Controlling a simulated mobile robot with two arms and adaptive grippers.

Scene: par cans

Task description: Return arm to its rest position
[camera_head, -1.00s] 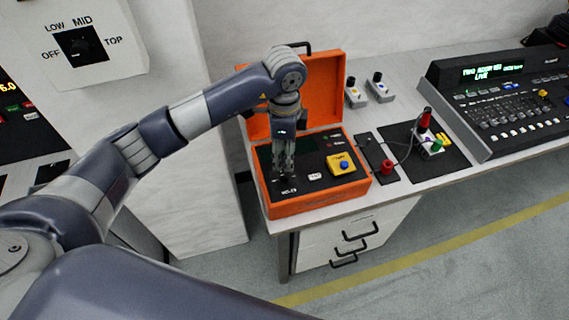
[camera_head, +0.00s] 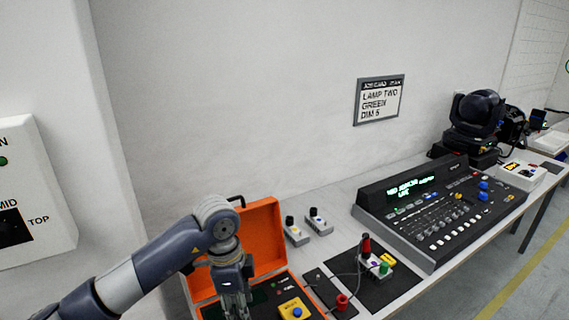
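My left arm (camera_head: 150,270) comes in from the lower left and bends at a grey wrist joint above the orange case. My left gripper (camera_head: 236,308) hangs fingers down over the left part of the case's dark panel, and its tips are at or past the bottom edge of the view. I cannot tell if it is open or shut, or if it touches the panel. The open orange case (camera_head: 264,238) stands at the near left of the table, lid up. A yellow box with a blue button (camera_head: 293,310) sits on its panel. My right gripper is out of view.
A lighting console (camera_head: 440,205) with a green-lit display stands to the right. Small switch boxes (camera_head: 318,224) lie behind the case, and a wired box (camera_head: 377,265) on a black mat beside it. A stage lamp (camera_head: 475,115) is at the far right. A wall sign (camera_head: 380,100) reads "LAMP TWO GREEN DIM 5".

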